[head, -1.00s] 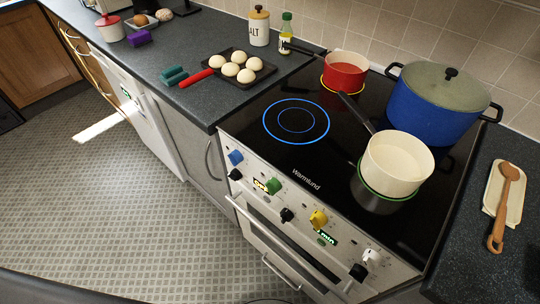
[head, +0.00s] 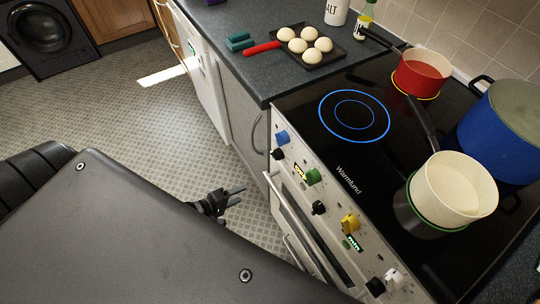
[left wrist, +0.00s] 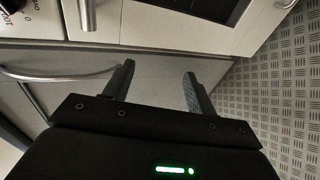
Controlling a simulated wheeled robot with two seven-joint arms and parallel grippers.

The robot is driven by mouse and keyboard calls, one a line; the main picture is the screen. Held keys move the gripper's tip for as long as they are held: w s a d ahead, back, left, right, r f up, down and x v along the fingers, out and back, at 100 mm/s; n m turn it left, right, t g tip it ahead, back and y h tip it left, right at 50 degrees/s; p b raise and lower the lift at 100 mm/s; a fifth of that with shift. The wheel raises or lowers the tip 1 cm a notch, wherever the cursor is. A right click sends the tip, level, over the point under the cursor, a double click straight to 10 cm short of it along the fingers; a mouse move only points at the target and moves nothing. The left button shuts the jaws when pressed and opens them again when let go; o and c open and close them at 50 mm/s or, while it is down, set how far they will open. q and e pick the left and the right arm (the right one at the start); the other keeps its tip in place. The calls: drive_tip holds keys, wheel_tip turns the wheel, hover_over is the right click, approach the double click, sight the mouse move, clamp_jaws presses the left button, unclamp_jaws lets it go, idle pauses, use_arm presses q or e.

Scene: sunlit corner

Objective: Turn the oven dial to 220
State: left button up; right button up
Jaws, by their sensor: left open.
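The oven front (head: 330,215) shows in the head view with a slanted panel of coloured and black dials. A blue dial (head: 282,137), a green dial (head: 313,176), a yellow dial (head: 350,222) and a white dial (head: 394,279) sit among black knobs. A small lit display is beside the green dial; I cannot read its numbers. My left gripper (head: 234,195) is open and empty, left of the oven and apart from the dials. In the left wrist view its fingers (left wrist: 155,85) point toward the cabinet front. My right gripper is not in view.
The hob carries a red pan (head: 421,73), a cream pan (head: 452,190) and a blue pot (head: 505,130). A bun tray (head: 328,59) lies on the counter. An oven handle (head: 290,222) sticks out below the panel. Floor left of the oven is free.

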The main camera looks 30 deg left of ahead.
use_arm(q)
wheel_tip(320, 180, up, 11)
drive_tip(key=w+n+t+h, duration=0.2)
drive_tip(key=h, duration=0.1)
drive_tip(key=n+h, duration=0.2)
approach(273, 156)
drive_tip(key=x, duration=0.9)
drive_tip(key=shift+w+f+p, duration=0.15)
drive_tip(key=shift+f+p, duration=0.05)
drive_tip(key=shift+p, duration=0.2)
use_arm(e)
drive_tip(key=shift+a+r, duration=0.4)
